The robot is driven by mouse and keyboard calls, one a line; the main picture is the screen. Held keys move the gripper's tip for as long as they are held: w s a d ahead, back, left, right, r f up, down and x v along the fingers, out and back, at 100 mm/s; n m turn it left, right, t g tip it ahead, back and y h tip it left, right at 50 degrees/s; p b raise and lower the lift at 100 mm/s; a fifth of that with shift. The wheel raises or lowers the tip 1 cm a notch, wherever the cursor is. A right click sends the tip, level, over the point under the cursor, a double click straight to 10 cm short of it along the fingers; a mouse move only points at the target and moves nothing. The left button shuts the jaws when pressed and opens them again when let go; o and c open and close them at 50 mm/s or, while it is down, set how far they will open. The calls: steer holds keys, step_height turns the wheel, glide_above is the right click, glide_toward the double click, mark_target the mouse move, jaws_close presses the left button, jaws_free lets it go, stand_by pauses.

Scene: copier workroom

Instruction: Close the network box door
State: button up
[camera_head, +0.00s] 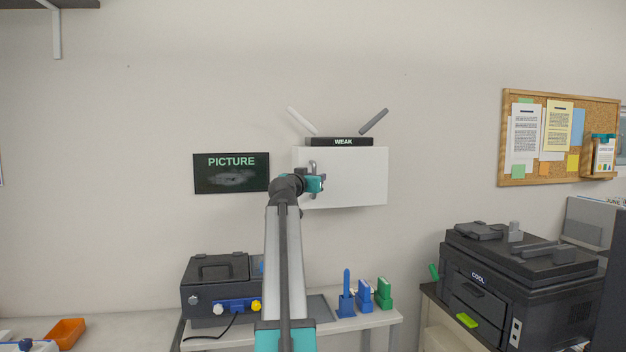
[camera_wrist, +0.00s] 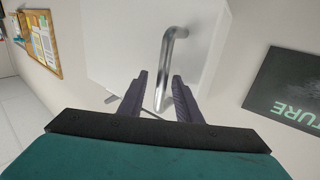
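I cannot tell how far the door stands from the box. Its silver bar handle (camera_wrist: 168,48) is on the left part of the door in the head view. My gripper (camera_head: 319,183) is in front of that left part. In the wrist view my gripper (camera_wrist: 161,78) is open, with a finger on each side of the handle's lower end. The fingers look apart from the handle; contact is not clear.
A black "PICTURE" sign (camera_head: 231,173) hangs left of the box. Below are a black case (camera_head: 218,285), blue and green holders (camera_head: 364,297) on a white shelf, and a black printer (camera_head: 520,285) at right. A cork board (camera_head: 510,170) hangs at right.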

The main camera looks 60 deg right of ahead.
steer(key=s+a+b, duration=0.1)
steer(key=a, duration=1.2)
steer(key=shift+s+a, duration=0.25)
steer(key=shift+s, duration=0.05)
stand_by(0.4)
